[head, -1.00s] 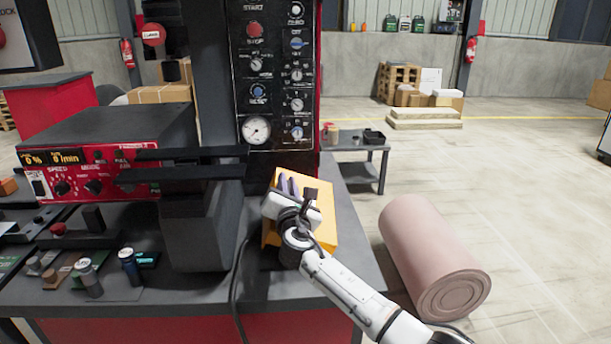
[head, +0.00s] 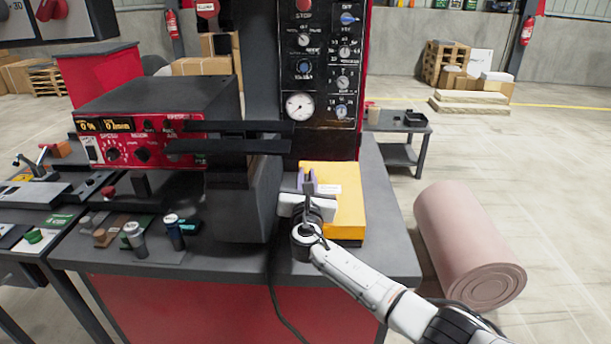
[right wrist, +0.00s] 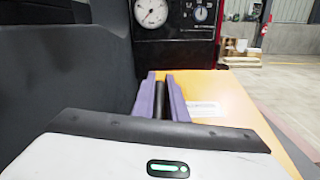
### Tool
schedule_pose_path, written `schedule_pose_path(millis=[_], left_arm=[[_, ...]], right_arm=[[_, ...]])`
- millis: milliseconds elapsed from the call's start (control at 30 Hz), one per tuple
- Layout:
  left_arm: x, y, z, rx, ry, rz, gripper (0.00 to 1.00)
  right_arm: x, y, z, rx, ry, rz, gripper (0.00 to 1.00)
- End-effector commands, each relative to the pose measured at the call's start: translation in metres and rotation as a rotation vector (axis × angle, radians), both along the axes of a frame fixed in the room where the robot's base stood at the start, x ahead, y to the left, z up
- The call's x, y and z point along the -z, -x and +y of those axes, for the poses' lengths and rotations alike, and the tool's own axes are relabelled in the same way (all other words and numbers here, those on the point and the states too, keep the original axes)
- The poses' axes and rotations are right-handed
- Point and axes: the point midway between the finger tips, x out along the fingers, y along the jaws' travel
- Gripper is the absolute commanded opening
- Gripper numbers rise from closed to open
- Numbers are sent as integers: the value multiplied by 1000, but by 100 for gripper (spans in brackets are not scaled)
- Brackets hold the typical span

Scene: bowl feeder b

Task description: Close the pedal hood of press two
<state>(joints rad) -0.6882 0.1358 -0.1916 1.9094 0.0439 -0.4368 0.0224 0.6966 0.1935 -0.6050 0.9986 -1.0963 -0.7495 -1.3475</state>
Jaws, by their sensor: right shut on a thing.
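The pedal hood (head: 347,205) is a yellow box-like cover on the grey table in front of the press's control panel. Its top looks nearly level in the head view, and its front face points toward me. It also shows in the right wrist view (right wrist: 228,100), with a pale label on top. My right gripper (head: 308,183) is at the hood's left part. In the right wrist view its purple fingers (right wrist: 163,97) are shut on a dark upright bar, which looks like the hood's handle. The hood's underside and the pedal are hidden. My left gripper is not in view.
A dark grey block (head: 247,205) stands close to the left of my right gripper. The red control box (head: 150,125) and several small knobs are farther left. The control panel (head: 322,80) rises behind the hood.

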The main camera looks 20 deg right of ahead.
Motion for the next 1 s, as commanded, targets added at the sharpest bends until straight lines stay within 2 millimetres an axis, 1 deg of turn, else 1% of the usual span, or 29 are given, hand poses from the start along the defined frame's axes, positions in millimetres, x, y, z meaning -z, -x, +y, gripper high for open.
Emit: schedule_pose_path(millis=[33, 167, 200, 300, 600, 767, 867, 1000], left_arm=[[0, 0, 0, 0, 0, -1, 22], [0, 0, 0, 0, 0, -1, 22], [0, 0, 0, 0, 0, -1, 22], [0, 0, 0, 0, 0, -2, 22], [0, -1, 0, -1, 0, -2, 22], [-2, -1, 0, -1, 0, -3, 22], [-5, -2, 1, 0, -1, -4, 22], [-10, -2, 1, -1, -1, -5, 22]], right_arm=[[-3, -2, 9, -22, -5, -6, 0], [-2, -2, 10, -22, -5, -5, 0], [-2, -2, 10, -22, -5, -5, 14], [-1, -1, 9, -21, -5, -3, 28], [1, 0, 4, -11, -4, 1, 28], [2, 2, 5, -11, -2, 3, 28], [1, 10, 8, -10, -2, 3, 28], [1, 30, 16, -12, -4, 4, 28]])
